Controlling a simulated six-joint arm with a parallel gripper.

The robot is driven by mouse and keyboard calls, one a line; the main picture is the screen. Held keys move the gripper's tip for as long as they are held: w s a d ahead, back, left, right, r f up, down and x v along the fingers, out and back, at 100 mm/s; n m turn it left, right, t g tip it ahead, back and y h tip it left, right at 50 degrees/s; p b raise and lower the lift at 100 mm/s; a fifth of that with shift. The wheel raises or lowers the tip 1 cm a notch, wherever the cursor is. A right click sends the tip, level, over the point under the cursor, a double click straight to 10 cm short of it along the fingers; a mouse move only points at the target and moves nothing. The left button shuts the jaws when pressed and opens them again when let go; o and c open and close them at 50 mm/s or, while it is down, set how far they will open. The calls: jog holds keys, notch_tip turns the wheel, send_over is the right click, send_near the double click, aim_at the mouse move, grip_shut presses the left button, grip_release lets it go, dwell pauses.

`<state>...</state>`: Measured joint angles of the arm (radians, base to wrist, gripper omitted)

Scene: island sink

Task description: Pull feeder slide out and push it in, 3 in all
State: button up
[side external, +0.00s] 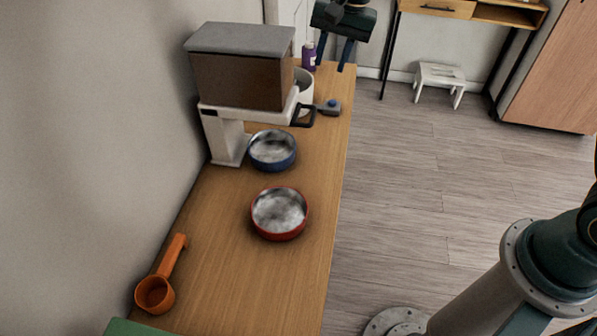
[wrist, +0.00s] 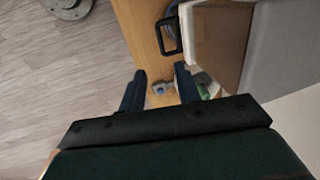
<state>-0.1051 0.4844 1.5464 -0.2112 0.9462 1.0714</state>
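The feeder (side external: 240,75) has a grey lid, a brown hopper and a white base, and stands against the wall at the counter's far end. Its slide carries a dark loop handle (side external: 303,116) on the right side. I cannot tell how far the slide is out. The handle also shows in the wrist view (wrist: 168,36), left of the feeder (wrist: 217,40). My gripper (side external: 333,64) is beyond the feeder, apart from the handle. In the wrist view my gripper (wrist: 160,82) has its two fingers spread with nothing held between them.
A blue bowl (side external: 272,163) sits below the feeder, and a red bowl (side external: 280,228) is nearer. An orange scoop (side external: 155,292) lies by the wall. A white canister (side external: 305,92), a purple bottle (side external: 309,57) and a small grey-blue item (side external: 330,108) stand near the handle.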

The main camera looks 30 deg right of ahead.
aim_at(314, 115)
jog(key=shift+f, duration=0.15)
jog(key=shift+w+a+f, duration=0.3)
jog(key=shift+f, duration=1.9)
jog(key=shift+w+a+f, duration=0.35)
jog(key=shift+f, duration=1.9)
jog(key=shift+w+a+f, duration=0.3)
jog(key=shift+f, duration=1.9)
grip_shut()
